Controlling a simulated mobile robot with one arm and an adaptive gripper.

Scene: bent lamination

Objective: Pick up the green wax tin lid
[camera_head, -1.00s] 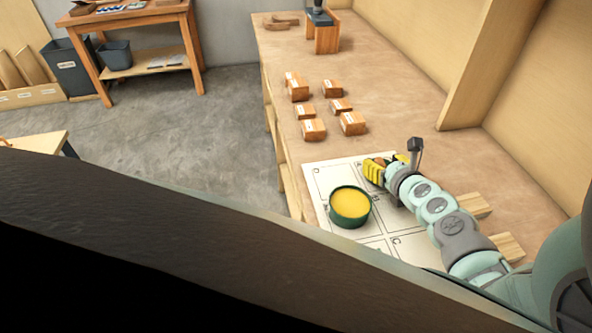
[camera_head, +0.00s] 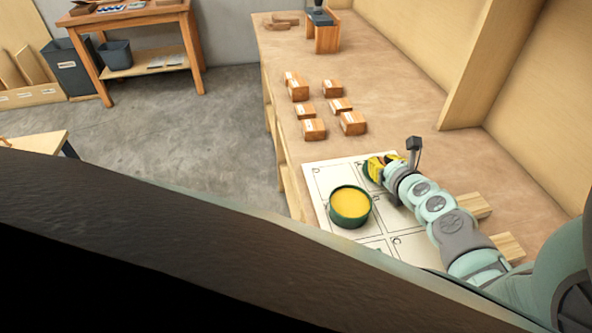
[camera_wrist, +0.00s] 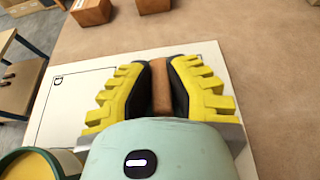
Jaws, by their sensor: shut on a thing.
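My gripper (camera_head: 378,168) is at the upper right of the white sheet. In the wrist view its yellow fingers with black pads (camera_wrist: 162,90) are shut on a narrow brown piece (camera_wrist: 162,85). A sliver of dark green (camera_head: 369,178) shows beside the fingers in the head view; it may be the edge of the green lid, mostly hidden by the gripper. I cannot tell whether the brown piece is joined to it. A round green tin (camera_head: 350,219) of yellow wax stands open to the left of my gripper; it also shows at the wrist view's lower left (camera_wrist: 28,166).
The white sheet (camera_head: 322,173), marked with lettered boxes, lies on the workbench (camera_head: 400,75). Several labelled wooden blocks (camera_head: 353,122) stand beyond it. Two pale wood pieces (camera_head: 476,206) lie right of my arm. A wooden panel (camera_head: 490,65) rises at the right.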

